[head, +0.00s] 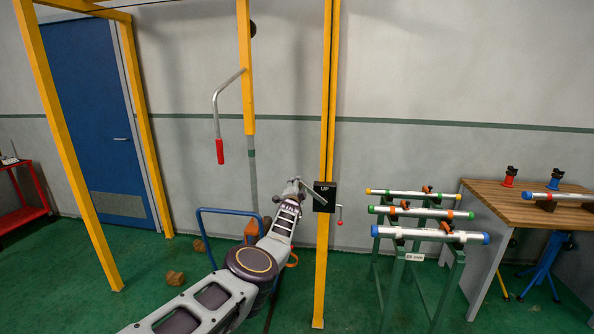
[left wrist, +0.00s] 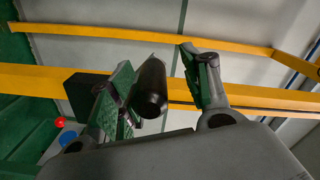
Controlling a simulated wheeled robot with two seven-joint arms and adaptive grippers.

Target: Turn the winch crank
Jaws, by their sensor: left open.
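The winch is a black box (head: 324,196) marked "UP" on a yellow post in the head view. A grey crank arm (head: 313,192) reaches from it toward my left gripper (head: 297,185). In the left wrist view, a dark cylindrical grip (left wrist: 151,90), seemingly the crank's handle, lies between the two green-padded fingers of my left gripper (left wrist: 162,88). The fingers are apart, and the grip is closer to the left finger in that picture; I cannot tell whether they touch. The black box (left wrist: 84,95) shows behind that finger. My right gripper is not in view.
A bent grey lever with a red grip (head: 220,151) hangs at another yellow post. Pipes on a green stand (head: 383,258) and a wooden workbench (head: 500,205) are at right. A blue door (head: 92,120) is at left.

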